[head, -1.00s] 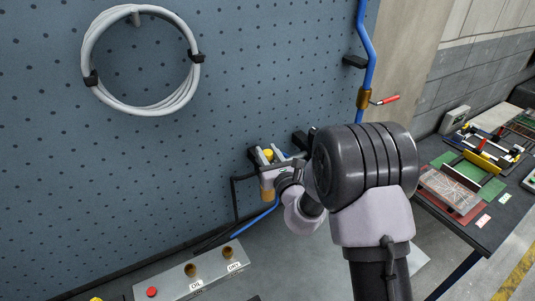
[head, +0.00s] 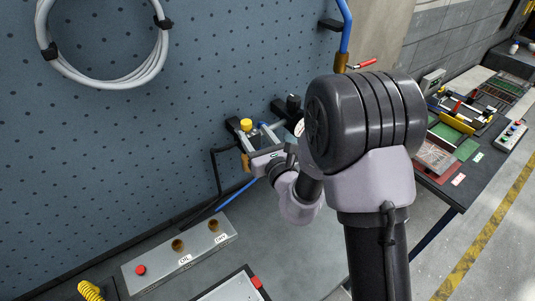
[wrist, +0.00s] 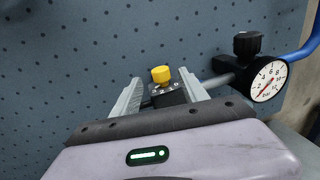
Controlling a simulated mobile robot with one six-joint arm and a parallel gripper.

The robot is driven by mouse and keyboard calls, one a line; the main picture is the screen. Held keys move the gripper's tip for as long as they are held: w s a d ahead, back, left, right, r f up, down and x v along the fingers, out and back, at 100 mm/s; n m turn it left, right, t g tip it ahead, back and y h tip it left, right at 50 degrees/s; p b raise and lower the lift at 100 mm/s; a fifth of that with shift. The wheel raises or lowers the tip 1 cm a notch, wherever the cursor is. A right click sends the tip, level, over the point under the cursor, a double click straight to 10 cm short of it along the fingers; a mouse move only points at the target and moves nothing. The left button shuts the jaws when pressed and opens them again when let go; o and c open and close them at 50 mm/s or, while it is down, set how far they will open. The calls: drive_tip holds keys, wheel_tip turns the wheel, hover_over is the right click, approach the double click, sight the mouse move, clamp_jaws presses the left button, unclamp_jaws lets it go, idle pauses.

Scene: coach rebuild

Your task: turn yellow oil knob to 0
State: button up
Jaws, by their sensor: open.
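The yellow oil knob (head: 246,125) sits on top of a small dark fitting by the pegboard, and it also shows in the wrist view (wrist: 161,74). My gripper (wrist: 159,80) is open, with one finger on each side of the knob and its dark fitting. Gaps show between the fingers and the knob, and it is not held. In the head view my gripper (head: 250,136) is at the knob, partly hidden by my own arm.
A black knob (wrist: 246,43) and a round white gauge (wrist: 269,81) stand close to the right of my gripper. A blue hose (head: 234,196) runs below the fitting. A grey box (head: 205,245) with a red button and two round holes lies in front.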

drive_tip(key=p+v, duration=0.6)
drive_tip(key=v, duration=0.4)
drive_tip(key=shift+s, duration=0.35)
drive_tip(key=shift+w+d, duration=0.1)
drive_tip(key=shift+d, duration=0.05)
